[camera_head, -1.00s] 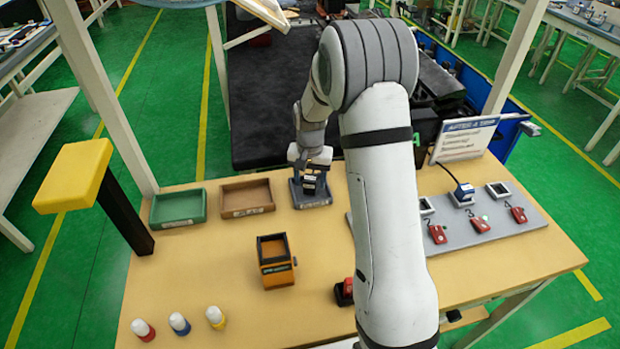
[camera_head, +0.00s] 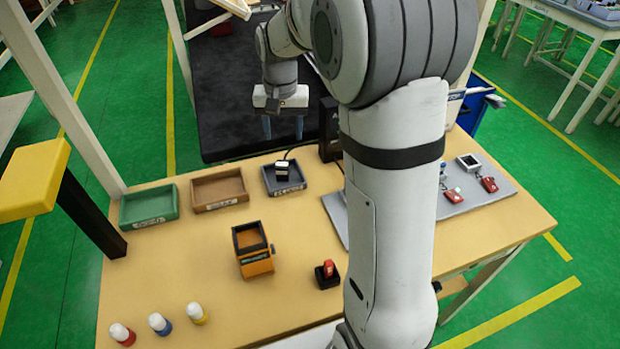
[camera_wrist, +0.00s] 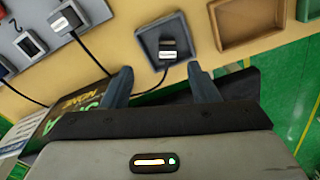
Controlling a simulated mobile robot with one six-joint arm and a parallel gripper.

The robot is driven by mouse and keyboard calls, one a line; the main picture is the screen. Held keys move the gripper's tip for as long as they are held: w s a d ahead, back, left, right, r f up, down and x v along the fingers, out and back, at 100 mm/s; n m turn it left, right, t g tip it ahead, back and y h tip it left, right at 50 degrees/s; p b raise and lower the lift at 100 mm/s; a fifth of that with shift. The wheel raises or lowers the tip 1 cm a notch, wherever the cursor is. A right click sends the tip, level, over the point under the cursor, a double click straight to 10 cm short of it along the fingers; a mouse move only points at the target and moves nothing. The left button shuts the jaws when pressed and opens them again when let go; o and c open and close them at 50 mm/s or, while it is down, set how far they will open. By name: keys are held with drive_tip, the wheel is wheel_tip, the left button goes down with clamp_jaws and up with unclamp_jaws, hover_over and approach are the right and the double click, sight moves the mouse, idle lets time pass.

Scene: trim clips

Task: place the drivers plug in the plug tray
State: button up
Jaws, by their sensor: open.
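A plug (camera_head: 282,169) with a dark body and white band lies in the dark grey-blue tray (camera_head: 297,187) at the back of the table. The wrist view shows the plug (camera_wrist: 169,48) inside the tray (camera_wrist: 144,39), with its black cable running out over the edge. My gripper (camera_head: 284,128) is open and empty, raised above and behind the tray. In the wrist view its two fingers (camera_wrist: 160,80) are spread apart, with the plug visible beyond the gap. The tray's label is too small to read surely.
A brown tray (camera_head: 218,203) and a green tray (camera_head: 147,221) stand left of the plug's tray. An orange box (camera_head: 257,265), a black block with a red top (camera_head: 327,281) and several capped bottles (camera_head: 160,325) stand nearer. A grey panel (camera_head: 470,203) is at right.

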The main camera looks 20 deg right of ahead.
drive_tip(key=s+r+n+t, duration=0.2)
drive_tip(key=s+n, duration=0.1)
drive_tip(key=s, duration=2.1)
drive_tip(key=shift+s+r+n+t, duration=0.2)
drive_tip(key=shift+r+n+t, duration=0.1)
drive_tip(key=shift+n, duration=0.1)
drive_tip(key=shift+d, duration=0.1)
drive_tip(key=shift+c, duration=0.4)
